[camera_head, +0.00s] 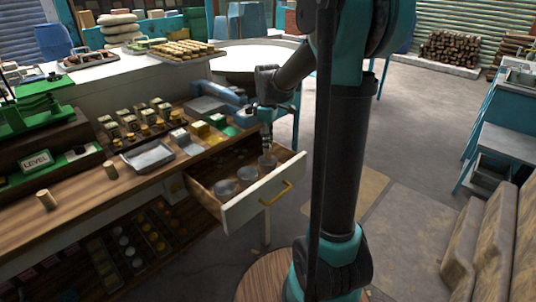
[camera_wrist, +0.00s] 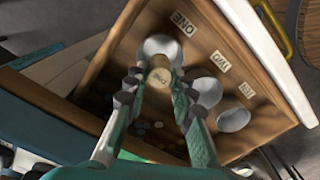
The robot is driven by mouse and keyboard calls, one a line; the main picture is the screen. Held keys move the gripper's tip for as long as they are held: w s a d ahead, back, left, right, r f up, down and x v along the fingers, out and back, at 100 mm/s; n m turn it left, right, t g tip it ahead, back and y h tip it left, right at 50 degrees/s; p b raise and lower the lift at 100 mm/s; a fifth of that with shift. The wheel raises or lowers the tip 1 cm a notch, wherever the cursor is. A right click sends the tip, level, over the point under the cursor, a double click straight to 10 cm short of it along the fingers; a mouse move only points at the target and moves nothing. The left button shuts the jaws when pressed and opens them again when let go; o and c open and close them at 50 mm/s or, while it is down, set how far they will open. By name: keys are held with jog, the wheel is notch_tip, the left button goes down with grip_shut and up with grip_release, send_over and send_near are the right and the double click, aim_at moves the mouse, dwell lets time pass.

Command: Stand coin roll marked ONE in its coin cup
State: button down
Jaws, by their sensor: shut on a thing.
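My gripper (camera_head: 267,143) is over the far end of the open drawer (camera_head: 235,212). In the wrist view, my gripper (camera_wrist: 157,84) is shut on a tan coin roll (camera_wrist: 160,78), whose end faces the camera with a small mark, hard to read. The metal cup beside the ONE label (camera_wrist: 183,24) is the ONE coin cup (camera_wrist: 160,46); the roll overlaps its near part in this view. In the head view the ONE cup (camera_head: 267,162) is directly below my fingers. I cannot tell whether the roll is inside the cup or just above it.
Two more cups stand in the drawer, by the labels TWO (camera_wrist: 221,61) and TEN (camera_wrist: 246,90). Loose coins lie on the drawer floor. Two other rolls (camera_head: 46,199) (camera_head: 110,169) stand on the wooden counter, near a metal tray (camera_head: 148,156).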

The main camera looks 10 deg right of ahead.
aim_at(268, 154)
jog(key=shift+f, duration=2.55)
jog(key=c, duration=1.3)
grip_release()
jog(key=shift+f, duration=0.15)
notch_tip(268, 154, up, 12)
jog(key=shift+r, duration=0.2)
